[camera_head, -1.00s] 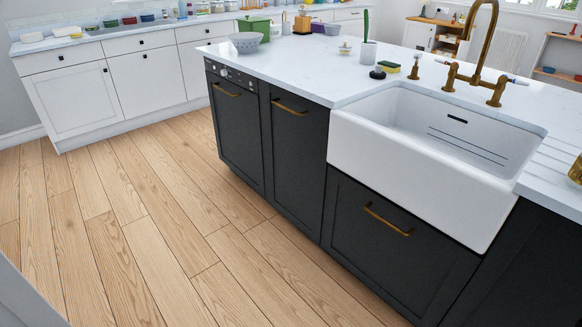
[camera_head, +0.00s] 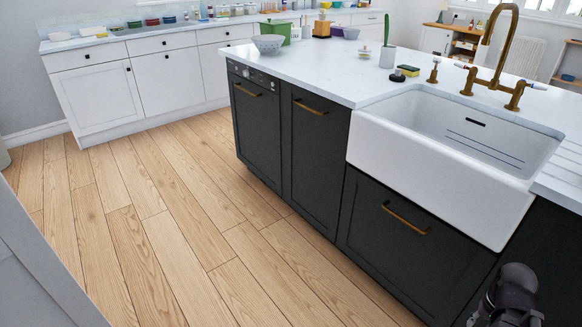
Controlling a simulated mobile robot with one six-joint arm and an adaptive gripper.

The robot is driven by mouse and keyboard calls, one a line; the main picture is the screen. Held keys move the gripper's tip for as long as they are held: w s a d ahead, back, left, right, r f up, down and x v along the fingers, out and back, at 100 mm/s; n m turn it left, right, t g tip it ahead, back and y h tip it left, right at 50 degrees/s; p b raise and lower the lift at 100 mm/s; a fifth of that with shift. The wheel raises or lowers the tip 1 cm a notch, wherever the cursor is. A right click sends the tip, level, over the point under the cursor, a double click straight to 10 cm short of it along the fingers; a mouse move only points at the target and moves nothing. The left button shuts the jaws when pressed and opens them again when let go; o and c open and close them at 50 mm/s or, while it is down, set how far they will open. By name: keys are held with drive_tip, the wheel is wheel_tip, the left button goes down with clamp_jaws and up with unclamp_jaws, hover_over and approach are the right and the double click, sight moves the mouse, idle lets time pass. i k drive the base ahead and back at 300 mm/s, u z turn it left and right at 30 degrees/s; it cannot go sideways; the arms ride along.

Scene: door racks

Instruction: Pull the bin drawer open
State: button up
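Two dark fronts with brass handles could be the bin drawer; no label shows which. One is the wide front (camera_head: 400,260) under the white sink, with a slanting brass handle (camera_head: 407,218). The other is the tall narrow front (camera_head: 312,160) left of the sink, with a handle (camera_head: 310,107) near its top. Both are closed, flush with the island. A dark jointed part of my arm end (camera_head: 508,296) shows at the bottom right, in front of the cabinet right of the wide front. It appears apart from both handles. No fingertips can be made out.
A dishwasher-like front (camera_head: 258,125) with its own handle stands at the island's left end. The wood floor (camera_head: 160,225) left of the island is clear. White cabinets (camera_head: 165,80) line the back. The worktop (camera_head: 310,60) holds a bowl and a sponge.

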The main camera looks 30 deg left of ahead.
sight(318, 127)
drive_tip(key=u, duration=1.35)
drive_tip(key=i, duration=0.55)
drive_tip(key=z, duration=0.1)
drive_tip(key=k, duration=0.55)
